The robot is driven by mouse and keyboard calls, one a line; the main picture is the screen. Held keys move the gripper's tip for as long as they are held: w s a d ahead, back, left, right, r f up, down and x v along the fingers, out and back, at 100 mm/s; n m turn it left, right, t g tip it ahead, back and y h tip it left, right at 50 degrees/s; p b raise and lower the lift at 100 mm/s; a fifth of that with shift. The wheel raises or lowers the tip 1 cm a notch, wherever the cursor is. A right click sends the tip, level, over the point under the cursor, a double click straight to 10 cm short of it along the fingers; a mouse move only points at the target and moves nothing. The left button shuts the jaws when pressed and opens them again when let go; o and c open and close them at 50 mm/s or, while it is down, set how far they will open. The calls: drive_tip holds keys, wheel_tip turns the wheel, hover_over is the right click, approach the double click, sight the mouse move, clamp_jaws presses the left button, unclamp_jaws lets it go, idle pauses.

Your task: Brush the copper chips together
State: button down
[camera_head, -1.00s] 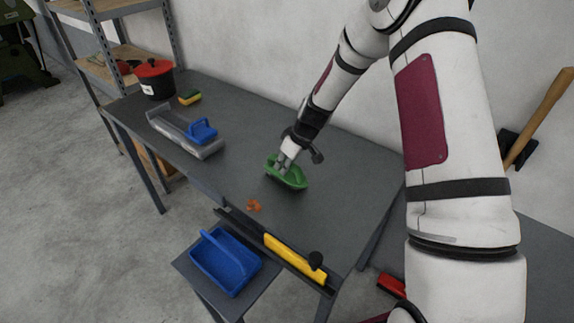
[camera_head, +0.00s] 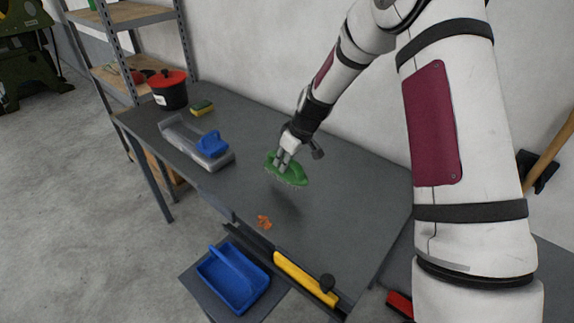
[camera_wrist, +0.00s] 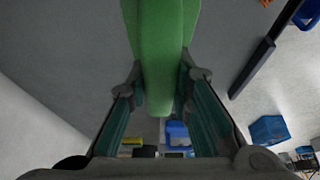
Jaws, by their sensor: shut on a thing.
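My gripper (camera_head: 284,160) is shut on the handle of a green brush (camera_head: 290,173). The brush is held above the grey table (camera_head: 340,190), bristles down, with a shadow on the table below it. In the wrist view the green brush (camera_wrist: 163,60) sits between the two fingers and fills the upper middle. The orange copper chips (camera_head: 264,222) lie in a small cluster near the table's front edge, in front of the brush and apart from it.
A blue dustpan (camera_head: 233,277) lies on a lower surface in front of the table. A yellow-handled tool (camera_head: 305,278) lies along the front edge. A grey tray with a blue-handled item (camera_head: 212,144), a sponge (camera_head: 202,107) and a red-lidded pot (camera_head: 168,89) stand at the left.

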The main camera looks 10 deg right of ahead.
drive_tip(key=shift+r+p, duration=0.5)
drive_tip(key=shift+r, duration=1)
